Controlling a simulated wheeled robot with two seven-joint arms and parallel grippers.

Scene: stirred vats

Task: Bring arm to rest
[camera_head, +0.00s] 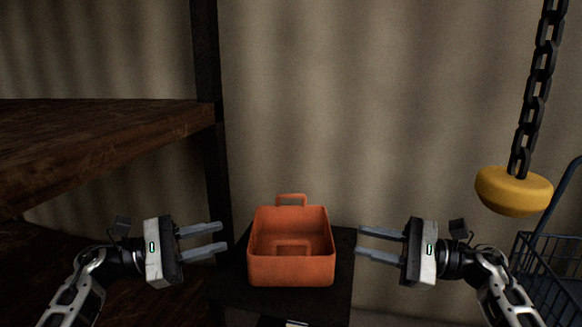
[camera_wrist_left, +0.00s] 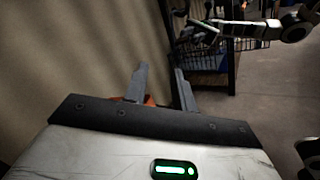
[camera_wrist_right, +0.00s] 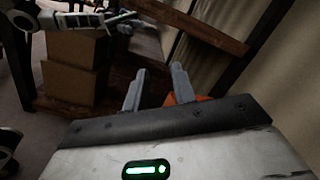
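My left gripper (camera_head: 221,242) is open and empty, to the left of the orange bin, with its fingers pointing right. It also shows in the left wrist view (camera_wrist_left: 158,82), with a gap between its fingers. My right gripper (camera_head: 358,242) is open and empty, to the right of the bin, with its fingers pointing left. In the right wrist view (camera_wrist_right: 157,80) its fingers are apart with nothing between them. The two grippers face each other at about the same height. Neither appears to touch the bin.
An orange bin (camera_head: 291,271) with a handle stands on a dark stand (camera_head: 343,262) between the grippers. A wooden shelf (camera_head: 110,125) is at left. A yellow weight (camera_head: 514,192) hangs on a chain at right, above a wire basket cart (camera_head: 548,270). Cardboard boxes (camera_wrist_right: 72,70) sit on a lower shelf.

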